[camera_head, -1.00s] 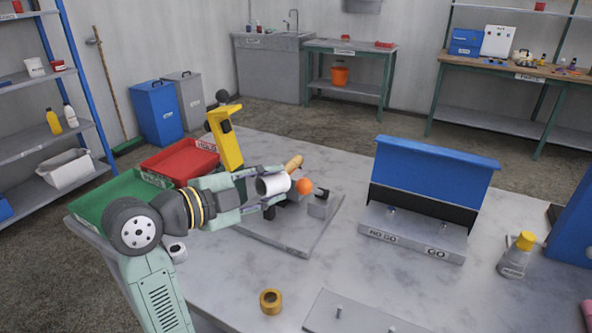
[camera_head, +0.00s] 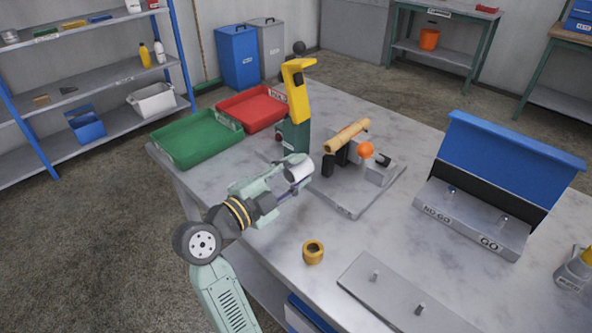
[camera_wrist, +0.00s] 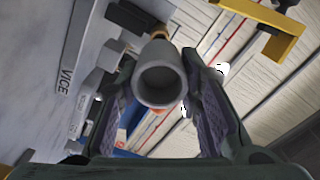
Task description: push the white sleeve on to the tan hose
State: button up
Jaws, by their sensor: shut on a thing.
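The white sleeve (camera_head: 299,170) is a short hollow tube, held above the table at the front left of the vice. My gripper (camera_head: 289,182) is shut on it. In the wrist view the sleeve (camera_wrist: 161,80) sits between my two fingers (camera_wrist: 163,105), its open bore facing the camera. The tan hose (camera_head: 347,136) lies in the grey vice (camera_head: 378,170), pointing toward the sleeve's side of the table. In the head view a clear gap separates sleeve and hose. In the wrist view only a small tan part (camera_wrist: 158,33) shows behind the sleeve.
A yellow-topped post (camera_head: 297,85) stands close behind the sleeve. An orange ball (camera_head: 366,150) is at the vice. Green (camera_head: 197,157) and red (camera_head: 253,123) trays lie at the left. A brass ring (camera_head: 313,252) and a pegged plate (camera_head: 398,305) are in front; the blue-backed gauge stand (camera_head: 472,214) is right.

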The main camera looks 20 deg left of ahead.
aim_at(305, 165)
jog(key=shift+r+p, duration=0.2)
jog(key=shift+p, duration=0.4)
jog(key=shift+p+x, duration=0.75)
jog(key=shift+x, duration=2.25)
jog(key=shift+x, duration=1.6)
dwell(0.4)
jog(key=shift+w+f, duration=0.1)
jog(key=shift+w, duration=0.1)
jog(key=shift+c, duration=0.5)
jog(key=o, duration=1)
jog(key=shift+w+f, duration=0.1)
jog(key=shift+o, duration=1.1)
